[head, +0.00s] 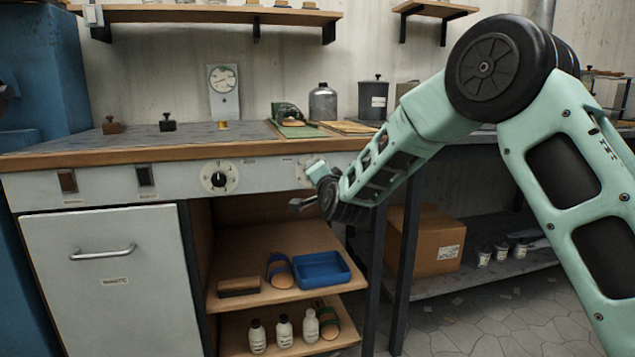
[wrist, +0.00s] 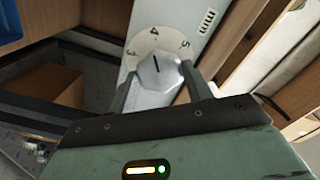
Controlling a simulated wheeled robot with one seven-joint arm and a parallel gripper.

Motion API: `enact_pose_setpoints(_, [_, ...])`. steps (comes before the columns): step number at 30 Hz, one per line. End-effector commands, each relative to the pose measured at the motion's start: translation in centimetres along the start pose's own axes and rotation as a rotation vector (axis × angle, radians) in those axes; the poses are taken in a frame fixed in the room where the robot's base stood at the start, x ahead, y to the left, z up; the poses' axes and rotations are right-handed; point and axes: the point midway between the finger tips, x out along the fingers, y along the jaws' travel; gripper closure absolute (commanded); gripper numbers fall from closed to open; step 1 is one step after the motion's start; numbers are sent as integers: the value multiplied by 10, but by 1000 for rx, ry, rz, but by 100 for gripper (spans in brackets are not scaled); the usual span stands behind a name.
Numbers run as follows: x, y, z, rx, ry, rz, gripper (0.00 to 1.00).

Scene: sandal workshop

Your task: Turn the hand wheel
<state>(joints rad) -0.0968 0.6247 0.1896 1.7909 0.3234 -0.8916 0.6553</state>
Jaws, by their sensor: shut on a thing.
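The hand wheel (wrist: 160,74) shows in the wrist view as a pale, faceted knob with a dark pointer line. It sits on a round white dial (wrist: 151,37) marked 3, 4 and 5, and its line points near the 4. My gripper (wrist: 163,86) is shut on the knob, with one finger at each side. In the head view my gripper (head: 309,186) is at the right part of the bench's front panel. There my gripper and arm hide most of the knob and its dial.
Another dial with a black knob (head: 219,178) and two dark switches are to the left on the panel. Below are open shelves with a blue tray (head: 321,269) and several white bottles. A dark table leg (head: 402,262) and a cardboard box (head: 427,240) stand to the right.

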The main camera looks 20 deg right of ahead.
Motion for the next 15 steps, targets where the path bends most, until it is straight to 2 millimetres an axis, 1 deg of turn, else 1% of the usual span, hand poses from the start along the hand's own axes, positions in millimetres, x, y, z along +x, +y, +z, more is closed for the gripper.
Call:
enact_pose_setpoints(1, [0,3,3,18,-4,4,73])
enact_pose_setpoints(6, [-1,2,3,58,-5,4,73])
enact_pose_setpoints(15, [-1,1,3,72,-6,4,73])
